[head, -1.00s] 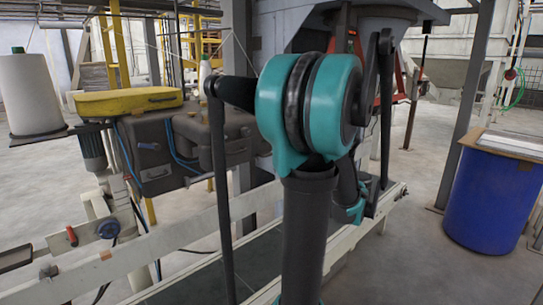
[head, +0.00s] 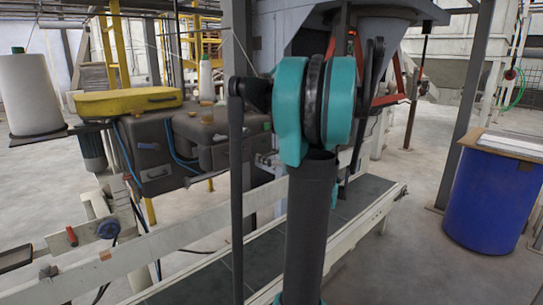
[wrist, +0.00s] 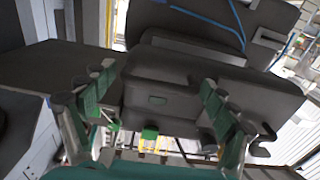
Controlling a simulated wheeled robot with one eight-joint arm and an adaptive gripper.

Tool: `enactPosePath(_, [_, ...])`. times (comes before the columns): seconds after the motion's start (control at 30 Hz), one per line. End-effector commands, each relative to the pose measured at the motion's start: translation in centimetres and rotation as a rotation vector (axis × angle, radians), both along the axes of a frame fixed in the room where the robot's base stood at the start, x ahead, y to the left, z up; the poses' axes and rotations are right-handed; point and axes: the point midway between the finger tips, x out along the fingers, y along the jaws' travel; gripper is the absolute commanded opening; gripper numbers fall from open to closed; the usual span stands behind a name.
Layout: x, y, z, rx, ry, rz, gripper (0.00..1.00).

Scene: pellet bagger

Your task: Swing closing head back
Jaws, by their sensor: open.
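The closing head (head: 165,150) is a grey-brown sewing-machine body with a yellow top cover (head: 130,102) and blue tubes. It hangs at the left of the head view, beside the conveyor. In the wrist view its dark body (wrist: 195,95) fills the middle, close in front of my gripper (wrist: 156,82). My gripper has green-and-grey fingers spread wide on either side of the picture, open, with nothing held between them. I cannot tell whether the fingers touch the body. In the head view my gripper is hidden behind my own arm.
A conveyor with a dark belt (head: 345,212) and pale side rails (head: 155,252) runs diagonally below. A grey hopper (head: 390,12) stands behind my arm. A thread cone (head: 30,95) is at far left, a blue drum (head: 487,205) at right. Open floor lies between conveyor and drum.

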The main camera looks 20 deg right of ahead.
Motion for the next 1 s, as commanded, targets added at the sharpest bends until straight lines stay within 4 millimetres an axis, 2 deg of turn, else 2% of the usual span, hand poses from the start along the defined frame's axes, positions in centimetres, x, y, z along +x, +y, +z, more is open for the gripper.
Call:
enactPosePath(0.07, [0.0,0.0,0.0,0.0,0.0,0.0,0.85])
enactPosePath(0.53, [0.0,0.0,0.0,0.0,0.0,0.0,0.27])
enactPosePath(0.73, [0.8,-0.5,0.1,0.0,0.0,0.011,0.26])
enactPosePath(1.0, [4.9,-3.1,0.4,0.002,-0.002,0.069,0.26])
